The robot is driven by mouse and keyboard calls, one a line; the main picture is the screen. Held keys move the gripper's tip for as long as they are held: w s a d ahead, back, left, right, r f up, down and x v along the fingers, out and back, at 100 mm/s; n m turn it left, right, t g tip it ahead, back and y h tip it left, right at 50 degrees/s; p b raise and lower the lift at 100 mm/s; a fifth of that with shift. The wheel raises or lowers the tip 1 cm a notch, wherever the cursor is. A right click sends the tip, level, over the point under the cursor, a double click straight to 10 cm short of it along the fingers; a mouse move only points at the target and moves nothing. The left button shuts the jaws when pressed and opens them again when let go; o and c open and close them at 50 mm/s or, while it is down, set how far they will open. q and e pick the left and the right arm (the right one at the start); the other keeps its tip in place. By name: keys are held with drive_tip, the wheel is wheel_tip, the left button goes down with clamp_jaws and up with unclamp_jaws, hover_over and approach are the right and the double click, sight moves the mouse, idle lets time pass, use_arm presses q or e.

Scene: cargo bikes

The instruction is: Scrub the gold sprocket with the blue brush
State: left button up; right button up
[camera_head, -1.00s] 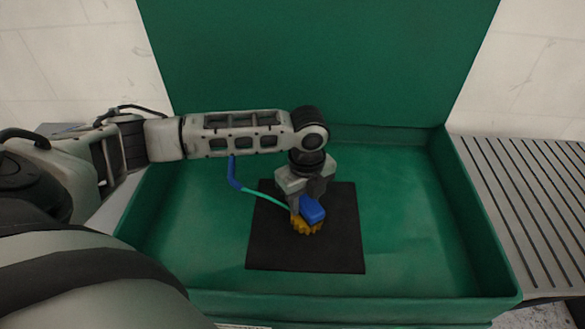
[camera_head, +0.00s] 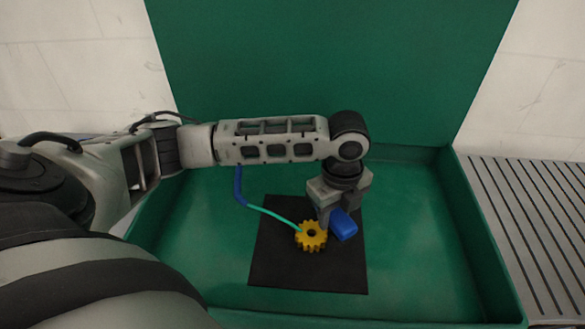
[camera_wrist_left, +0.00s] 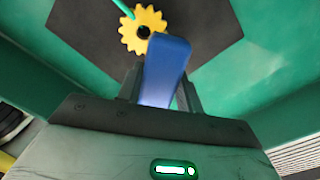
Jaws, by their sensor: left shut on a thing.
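The gold sprocket (camera_head: 311,236) lies on a black mat (camera_head: 300,275) in the green basin. It also shows at the top of the left wrist view (camera_wrist_left: 143,29). My left gripper (camera_head: 334,218) points down, shut on the blue brush (camera_head: 344,225). The brush is held just right of the sprocket in the head view, its lower end near the sprocket's right side. In the left wrist view the brush (camera_wrist_left: 165,70) stands between the fingers. Whether it touches the sprocket I cannot tell. My right gripper is not in view.
A blue-and-green hose (camera_head: 241,188) runs from the left to the sprocket's upper left edge. The green basin wall (camera_head: 468,210) bounds the right side, with a grey slatted surface (camera_head: 530,215) beyond. The basin floor right of the mat is clear.

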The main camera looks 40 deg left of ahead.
use_arm(q)
drive_tip(key=shift+r, duration=1.8)
